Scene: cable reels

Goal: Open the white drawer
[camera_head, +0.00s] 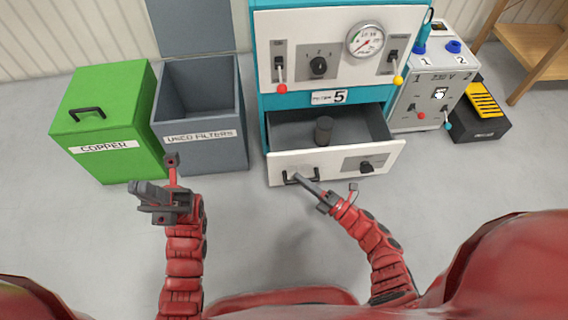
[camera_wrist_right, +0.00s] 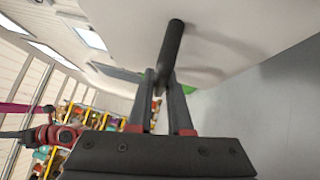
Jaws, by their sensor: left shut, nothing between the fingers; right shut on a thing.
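The white drawer (camera_head: 334,161) stands pulled out from the lower part of a teal and white cabinet (camera_head: 257,60). A black handle (camera_head: 291,179) is on the left of the drawer front and a black knob is on the right. My right gripper (camera_head: 301,179) is at this handle. In the right wrist view its fingers (camera_wrist_right: 160,85) are shut around the dark handle bar (camera_wrist_right: 172,45). My left gripper (camera_head: 148,190) is shut and empty, in front of the bins and apart from the drawer.
A green COPPER box (camera_head: 105,115) and an open grey USED FILTERS bin (camera_head: 205,155) stand left of the cabinet. A white unit (camera_head: 430,85) with switches and a black and yellow case (camera_head: 480,125) stand right. The grey floor (camera_head: 270,235) before the drawer is clear.

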